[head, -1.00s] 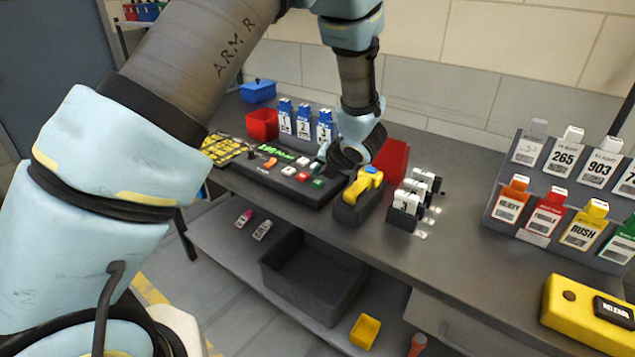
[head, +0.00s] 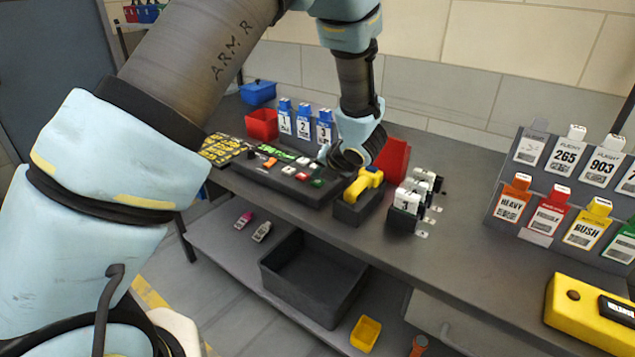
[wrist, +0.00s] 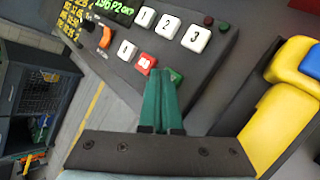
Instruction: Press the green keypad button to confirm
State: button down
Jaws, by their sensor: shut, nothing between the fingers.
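The green keypad button (head: 317,183) sits at the near right corner of the dark keypad panel (head: 262,178), beside a red button (head: 302,176). In the wrist view the green button (wrist: 177,77) shows partly behind my fingertips, with the red button (wrist: 146,62) just to the left. My gripper (head: 323,156) is above the panel's right end, its fingers closed together and empty. In the wrist view the green fingers of my gripper (wrist: 161,72) point at the green button's edge. I cannot tell whether they touch it; the head view suggests a small gap.
White numbered keys (wrist: 170,28), an orange switch (wrist: 104,38) and a lit green display (wrist: 112,8) share the panel. A yellow scanner (head: 364,184) in a dark holder stands close on the right. A red bin (head: 392,160) stands behind it.

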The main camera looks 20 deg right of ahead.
aim_at(318, 184)
jog(key=shift+f+b, duration=0.4)
jog(key=shift+f, duration=0.05)
dwell(0.3)
jog(key=shift+r, duration=0.2)
jog(key=shift+r+p, duration=0.55)
jog(key=shift+r, duration=0.2)
jog(key=shift+r+p, duration=1.75)
jog(key=shift+r, duration=0.8)
jog(key=shift+w, duration=0.1)
